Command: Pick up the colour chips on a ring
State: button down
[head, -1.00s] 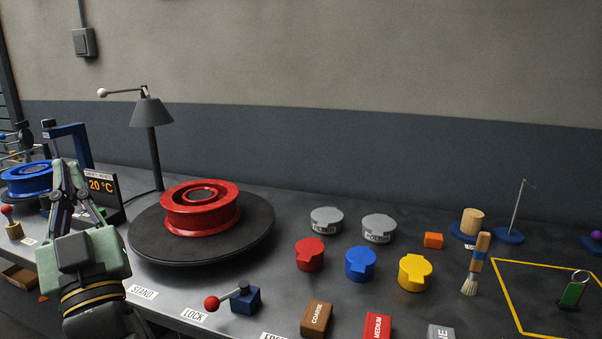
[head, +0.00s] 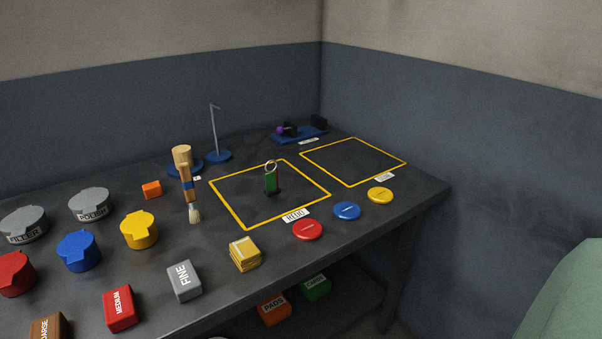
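The colour chips on a ring (head: 271,182) show in the head view as a green upright piece with a metal ring at its top. They stand on a small dark base inside a yellow-outlined square (head: 238,222) on the dark bench, behind a label that seems to read REDO. Only the green face shows clearly; any other chips are hidden or too small to tell. My gripper is not in view.
Red (head: 307,230), blue (head: 347,211) and yellow (head: 380,195) discs lie along the front edge, near a yellow block (head: 245,254). A second outlined square (head: 352,160) is empty. Tubs and labelled blocks crowd the left.

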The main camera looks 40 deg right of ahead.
aim_at(272, 186)
jog(key=z, duration=0.95)
jog(key=i+l, duration=0.1)
jog(key=l, duration=0.45)
jog(key=i+l+u, duration=0.1)
jog(key=l, duration=1)
jog(key=i+l+u, duration=0.1)
jog(key=u, duration=1.6)
jog(key=i+l, duration=0.4)
